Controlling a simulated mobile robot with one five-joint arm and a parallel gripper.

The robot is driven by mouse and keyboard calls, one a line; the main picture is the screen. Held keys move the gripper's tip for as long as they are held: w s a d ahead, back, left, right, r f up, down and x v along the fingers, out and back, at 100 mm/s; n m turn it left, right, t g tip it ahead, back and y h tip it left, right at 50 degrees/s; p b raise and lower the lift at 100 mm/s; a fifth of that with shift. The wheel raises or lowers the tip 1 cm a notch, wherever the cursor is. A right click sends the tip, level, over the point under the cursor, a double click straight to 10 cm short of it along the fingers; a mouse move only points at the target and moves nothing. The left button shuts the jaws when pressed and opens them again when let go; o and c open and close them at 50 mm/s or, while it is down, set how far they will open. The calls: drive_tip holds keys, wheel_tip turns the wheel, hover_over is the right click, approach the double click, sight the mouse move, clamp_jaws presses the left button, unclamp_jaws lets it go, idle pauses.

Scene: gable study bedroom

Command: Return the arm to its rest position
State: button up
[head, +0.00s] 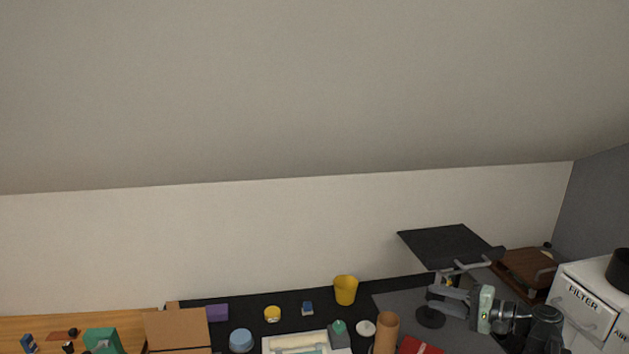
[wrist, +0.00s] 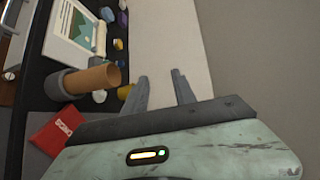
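My gripper (wrist: 160,77) is open in the wrist view, with its two grey fingers apart and only pale wall between them. In the head view my gripper (head: 447,296) is at the lower right, above the dark desk. Its pale green body and dark arm joints run off to the right. It is rolled sideways, as the desk stands along the left of the wrist view. It holds nothing that I can see.
A cardboard tube (head: 386,332) stands left of my arm, with a red item (head: 420,346) nearby. A black panel (head: 450,246) on a stand is close behind my gripper. A white FILTER box (head: 590,305) stands right. A yellow cup (head: 345,290) is further left.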

drive_tip(key=s+a+f+n+g+h, duration=0.2)
drive_tip(key=a+f+n+g, duration=0.3)
drive_tip(key=a, duration=0.7)
drive_tip(key=s+a+f+n+g+h, duration=0.1)
drive_tip(key=a+f+g, duration=0.2)
drive_tip(key=a+f, duration=0.65)
drive_tip(key=s+a+f+n+g+h, duration=0.2)
drive_tip(key=s+a+f+h, duration=0.1)
drive_tip(key=s+a+h, duration=0.15)
drive_tip(key=s+d+f+h, duration=0.1)
drive_tip(key=d+f+h, duration=0.1)
drive_tip(key=d+h, duration=0.3)
drive_tip(key=d, duration=0.4)
drive_tip(key=shift+d+f, duration=0.15)
drive_tip(key=shift+d, duration=0.1)
drive_tip(key=shift+o, duration=0.5)
drive_tip(key=shift+s, duration=0.1)
